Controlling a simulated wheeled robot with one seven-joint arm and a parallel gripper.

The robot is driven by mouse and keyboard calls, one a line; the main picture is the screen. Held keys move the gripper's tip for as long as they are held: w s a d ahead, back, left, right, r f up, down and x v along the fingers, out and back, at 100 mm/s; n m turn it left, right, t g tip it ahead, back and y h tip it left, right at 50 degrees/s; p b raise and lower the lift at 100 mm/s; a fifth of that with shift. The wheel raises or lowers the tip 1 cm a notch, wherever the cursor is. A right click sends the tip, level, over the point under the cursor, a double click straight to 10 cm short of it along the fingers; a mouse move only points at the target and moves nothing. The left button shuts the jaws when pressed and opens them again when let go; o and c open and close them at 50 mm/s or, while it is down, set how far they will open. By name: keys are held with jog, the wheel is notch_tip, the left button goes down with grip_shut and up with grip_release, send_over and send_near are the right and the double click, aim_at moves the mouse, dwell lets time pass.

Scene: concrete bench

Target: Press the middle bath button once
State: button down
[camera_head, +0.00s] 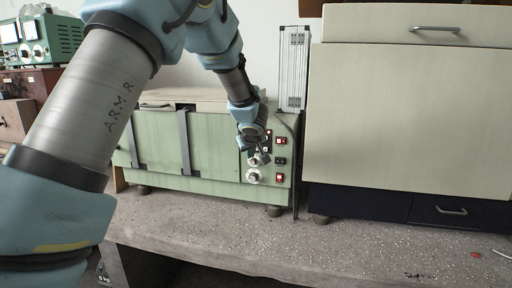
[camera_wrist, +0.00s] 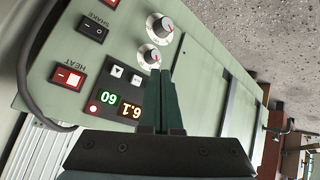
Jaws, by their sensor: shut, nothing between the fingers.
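The bath (camera_head: 215,150) is a pale green box on the bench, with a control panel at its right end. A column of three switches shows there: a lit red top one (camera_head: 282,141), a dark middle button (camera_head: 280,161) and a red lower one (camera_head: 280,177). In the wrist view the dark middle button (camera_wrist: 93,28) is labelled SHAKE, and the red switch (camera_wrist: 68,76) is labelled HEAT. My gripper (camera_head: 263,158) is in front of the panel, left of the middle button. Its fingers (camera_wrist: 160,74) are shut and empty, near a white knob (camera_wrist: 149,57). Contact cannot be told.
A second knob (camera_wrist: 160,28) and a lit display (camera_wrist: 117,101) with small arrow buttons share the panel. A cream cabinet (camera_head: 410,120) stands close on the right, and a silver case (camera_head: 293,70) behind. The bench front (camera_head: 215,235) is clear.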

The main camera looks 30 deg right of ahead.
jog(key=shift+w+d+p, duration=1.15)
jog(key=shift+w+p, duration=0.15)
jog(key=shift+p, duration=0.1)
jog(key=shift+w+d+r+p, duration=0.1)
jog(key=shift+w+d+p, duration=0.05)
jog(key=shift+p, duration=0.35)
dwell(0.8)
jog(key=shift+w+d, duration=0.15)
